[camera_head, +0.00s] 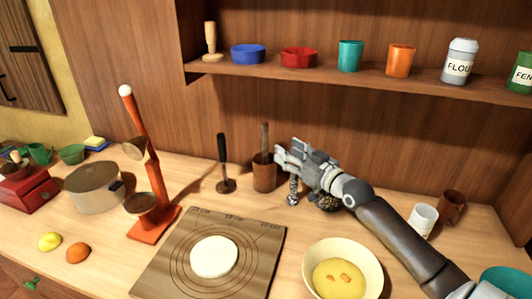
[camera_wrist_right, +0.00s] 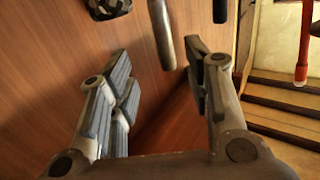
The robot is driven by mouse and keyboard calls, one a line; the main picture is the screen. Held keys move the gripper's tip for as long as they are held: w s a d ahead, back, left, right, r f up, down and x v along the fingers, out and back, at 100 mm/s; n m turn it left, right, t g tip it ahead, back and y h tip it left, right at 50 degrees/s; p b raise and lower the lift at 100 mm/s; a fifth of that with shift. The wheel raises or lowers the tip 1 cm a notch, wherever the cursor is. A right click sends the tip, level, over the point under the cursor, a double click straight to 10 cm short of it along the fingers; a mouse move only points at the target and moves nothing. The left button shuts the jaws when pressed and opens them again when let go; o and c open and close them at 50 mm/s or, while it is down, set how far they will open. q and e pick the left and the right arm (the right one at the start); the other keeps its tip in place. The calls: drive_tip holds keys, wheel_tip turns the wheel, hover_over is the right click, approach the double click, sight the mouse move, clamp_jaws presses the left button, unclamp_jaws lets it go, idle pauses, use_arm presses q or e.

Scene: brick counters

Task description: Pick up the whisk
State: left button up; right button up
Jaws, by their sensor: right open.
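My right gripper (camera_head: 284,156) reaches in from the right in the head view, above the back of the counter. It is open; in the right wrist view its two fingers (camera_wrist_right: 160,75) stand well apart. Below it is a narrow silvery patterned thing (camera_head: 293,190), perhaps the whisk, partly covered by the gripper. A dark, wiry-looking rounded thing (camera_head: 328,203) sits beside it, partly hidden by my arm. In the wrist view a grey handle (camera_wrist_right: 162,35) shows beyond and between the fingers, with no contact visible; I cannot tell whose it is. My left gripper is not in view.
A brown cup with an upright handle (camera_head: 265,175) stands just left of the gripper, then a black-handled tool (camera_head: 222,165). A pastry board (camera_head: 165,262) and yellow-filled bowl (camera_head: 373,270) are in front. A shelf (camera_head: 330,78) runs above; cups stand right.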

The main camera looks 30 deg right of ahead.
sight(267, 138)
drive_tip(key=w, duration=0.3)
drive_tip(key=w+a+p, duration=0.1)
drive_tip(key=w, duration=0.2)
drive_tip(key=w+p, duration=0.1)
drive_tip(key=w, duration=0.2)
drive_tip(key=shift+w+a+r, duration=0.15)
drive_tip(key=shift+w+r, duration=0.2)
drive_tip(key=shift+w, duration=0.45)
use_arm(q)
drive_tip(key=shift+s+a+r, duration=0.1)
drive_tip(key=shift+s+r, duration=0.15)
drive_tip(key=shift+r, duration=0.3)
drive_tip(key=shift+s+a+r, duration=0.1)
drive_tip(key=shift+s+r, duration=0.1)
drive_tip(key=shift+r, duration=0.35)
use_arm(e)
drive_tip(key=shift+c, duration=0.2)
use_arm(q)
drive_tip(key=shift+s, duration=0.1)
use_arm(e)
clamp_jaws()
